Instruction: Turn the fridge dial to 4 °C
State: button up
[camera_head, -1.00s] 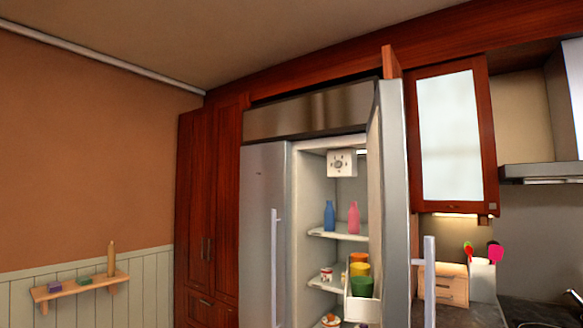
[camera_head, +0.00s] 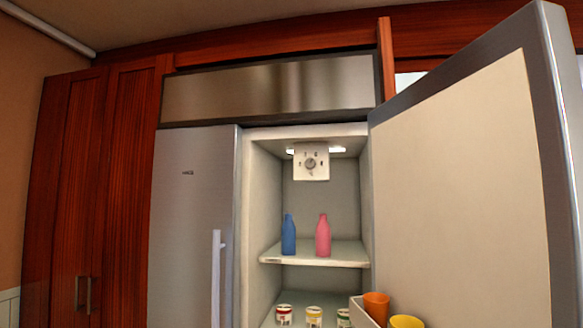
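The fridge dial (camera_head: 310,163) is a small round grey knob on a white square panel (camera_head: 311,174) with small marks around it. The panel hangs at the top back of the open right compartment of the fridge. The marks are too small to read, so I cannot tell the dial's setting. My gripper is not in view.
The right fridge door (camera_head: 470,190) stands open to the right. The left door (camera_head: 190,210) is shut. A blue bottle (camera_head: 289,236) and a pink bottle (camera_head: 323,237) stand on the upper shelf (camera_head: 315,254). Jars and an orange cup (camera_head: 376,307) are lower down.

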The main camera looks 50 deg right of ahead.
aim_at(311, 163)
jog(key=z, duration=0.5)
jog(key=i, duration=1.15)
jog(key=z, duration=0.8)
